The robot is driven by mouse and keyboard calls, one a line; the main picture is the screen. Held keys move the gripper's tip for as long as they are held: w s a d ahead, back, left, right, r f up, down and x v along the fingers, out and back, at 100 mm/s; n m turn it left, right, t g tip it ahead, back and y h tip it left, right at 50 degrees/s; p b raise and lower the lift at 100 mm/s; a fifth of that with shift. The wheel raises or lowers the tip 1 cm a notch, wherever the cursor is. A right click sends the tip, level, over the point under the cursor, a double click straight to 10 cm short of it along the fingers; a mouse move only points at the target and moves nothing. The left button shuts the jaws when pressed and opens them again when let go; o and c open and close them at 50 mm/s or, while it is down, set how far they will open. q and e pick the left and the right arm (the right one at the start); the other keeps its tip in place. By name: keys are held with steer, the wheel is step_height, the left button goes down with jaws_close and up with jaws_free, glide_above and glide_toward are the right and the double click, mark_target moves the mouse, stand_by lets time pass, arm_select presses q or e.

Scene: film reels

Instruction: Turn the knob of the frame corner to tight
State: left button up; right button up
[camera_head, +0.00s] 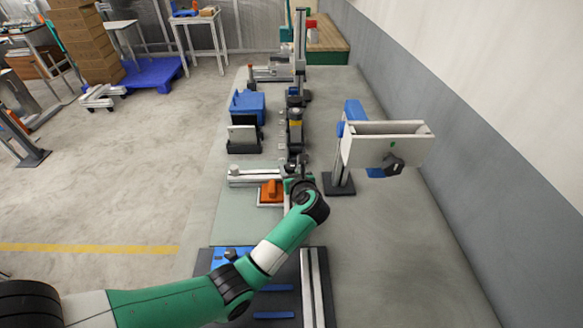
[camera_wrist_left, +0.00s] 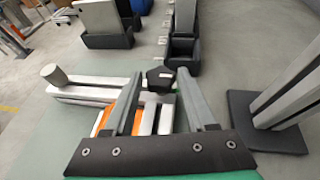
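The frame corner is pale metal bars (camera_wrist_left: 85,92) lying on the table, with a black faceted knob (camera_wrist_left: 160,77) at their right end. In the head view the bars (camera_head: 255,176) lie just left of my left gripper (camera_head: 297,184). In the left wrist view the left gripper (camera_wrist_left: 160,74) is open, with its two fingers apart. In the head view my arm and hand mostly hide the knob. My right gripper is not in view.
An orange block (camera_head: 270,192) sits by the bars. A white box with a black knob (camera_head: 394,164) stands on a post at right. Blue and dark bins (camera_head: 247,104) and a row of dark devices (camera_head: 295,128) stand beyond. The table's right side is clear.

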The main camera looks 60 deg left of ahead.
arm_select(q)
steer(key=shift+o, duration=1.2)
steer(key=shift+d+r, duration=0.1)
steer(key=p+v, duration=0.3)
steer(key=v, duration=0.8)
steer(key=shift+d+p, duration=0.2)
steer(key=shift+p, duration=0.1)
